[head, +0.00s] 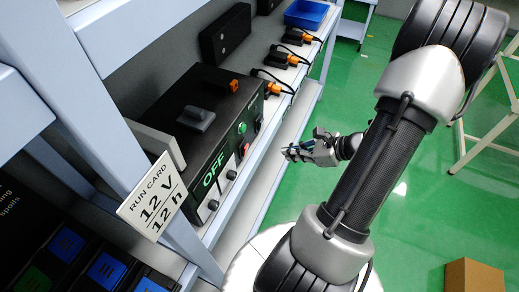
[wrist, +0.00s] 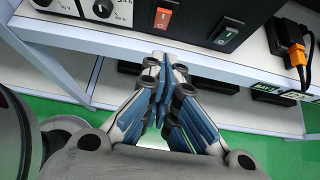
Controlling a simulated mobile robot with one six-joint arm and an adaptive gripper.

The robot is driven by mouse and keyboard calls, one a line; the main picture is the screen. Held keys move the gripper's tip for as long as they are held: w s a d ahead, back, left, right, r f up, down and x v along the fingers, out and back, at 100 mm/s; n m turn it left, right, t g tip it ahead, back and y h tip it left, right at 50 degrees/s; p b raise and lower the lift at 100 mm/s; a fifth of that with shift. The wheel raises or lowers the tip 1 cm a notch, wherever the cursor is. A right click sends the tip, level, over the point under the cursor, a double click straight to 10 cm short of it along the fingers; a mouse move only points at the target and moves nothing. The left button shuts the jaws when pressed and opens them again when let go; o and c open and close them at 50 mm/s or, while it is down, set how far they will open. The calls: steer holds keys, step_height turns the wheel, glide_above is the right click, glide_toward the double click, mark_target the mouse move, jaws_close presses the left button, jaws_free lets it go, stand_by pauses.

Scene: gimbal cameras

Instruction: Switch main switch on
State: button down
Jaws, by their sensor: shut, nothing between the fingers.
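A black power unit (head: 190,125) stands on the shelf, with a lit display (head: 214,172) reading OFF. Its front carries a red rocker switch (head: 246,149), also in the wrist view (wrist: 163,19), and to its right a dark rocker with a green face (wrist: 228,35). No readable label tells me which is the main switch. My gripper (head: 289,152) is in front of the unit, apart from it, over the shelf's outer side. In the wrist view my gripper's closed fingers (wrist: 166,62) point at the panel, below and between the two rockers, and hold nothing.
Round knobs (head: 213,205) sit left of the rockers. A run card (head: 153,198) reading 12 V, 12 h hangs on the rack post. Orange plugs with black cables (head: 274,88) lie right of the unit. The shelf edge (wrist: 200,66) runs below the panel. Green floor is open beyond.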

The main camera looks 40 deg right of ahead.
mark_target(247, 148)
steer(key=w+a+f+b, duration=0.2)
steer(key=w+a+f, duration=0.2)
steer(key=w, duration=0.5)
steer(key=shift+w, duration=0.4)
steer(key=shift+f, duration=0.1)
steer(key=g+p, duration=0.1)
steer(key=w+a+r+g+p, duration=0.1)
steer(key=p, duration=0.1)
steer(key=shift+w+r+g+h+p, duration=0.2)
steer(key=shift+w+g+h+p, duration=0.1)
steer(key=shift+h, duration=0.1)
steer(key=shift+s+d+f, duration=0.1)
steer(key=shift+d+f, duration=0.05)
steer(key=shift+f, duration=0.05)
steer(key=shift+r, duration=0.15)
